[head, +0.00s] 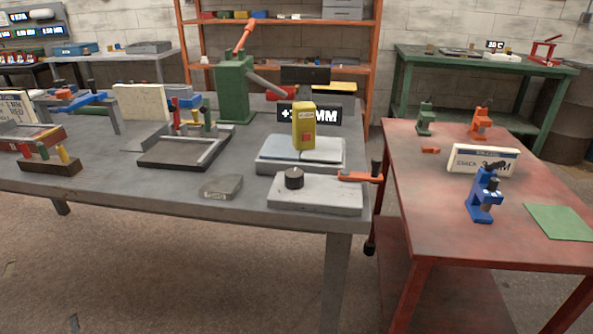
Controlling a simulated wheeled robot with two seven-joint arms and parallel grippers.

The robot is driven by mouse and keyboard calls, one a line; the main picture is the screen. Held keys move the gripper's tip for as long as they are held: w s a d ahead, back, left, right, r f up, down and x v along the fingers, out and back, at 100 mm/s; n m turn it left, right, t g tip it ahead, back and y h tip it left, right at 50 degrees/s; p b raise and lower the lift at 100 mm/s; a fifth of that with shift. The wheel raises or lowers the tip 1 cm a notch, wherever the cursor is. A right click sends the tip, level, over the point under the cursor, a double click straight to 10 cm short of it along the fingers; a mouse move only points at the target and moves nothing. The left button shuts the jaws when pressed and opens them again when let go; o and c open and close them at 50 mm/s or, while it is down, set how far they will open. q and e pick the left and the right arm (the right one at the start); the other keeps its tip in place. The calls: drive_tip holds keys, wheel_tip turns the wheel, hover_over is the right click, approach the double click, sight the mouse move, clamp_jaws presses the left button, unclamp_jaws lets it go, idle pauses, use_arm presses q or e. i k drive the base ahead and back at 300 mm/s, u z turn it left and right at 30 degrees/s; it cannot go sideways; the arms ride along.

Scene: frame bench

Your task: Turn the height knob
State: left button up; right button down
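A round black knob (294,178) with a light mark on its top stands on a pale grey block (320,198) at the front right of the grey bench. I take it to be the height knob. Neither of my grippers is in view.
A green press (234,90) with an orange handle stands behind. A small grey block (221,187) lies left of the knob's block. A dark tray (183,152) holds coloured handles. A red table (430,215) with small blue, green and orange tools stands at the right.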

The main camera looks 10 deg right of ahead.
sight(294, 177)
drive_tip(key=z, duration=0.55)
drive_tip(key=k, duration=0.65)
drive_tip(key=z, duration=0.8)
drive_tip(key=i, duration=0.8)
drive_tip(key=u, duration=0.75)
drive_tip(key=i, duration=0.35)
drive_tip(key=u, duration=0.45)
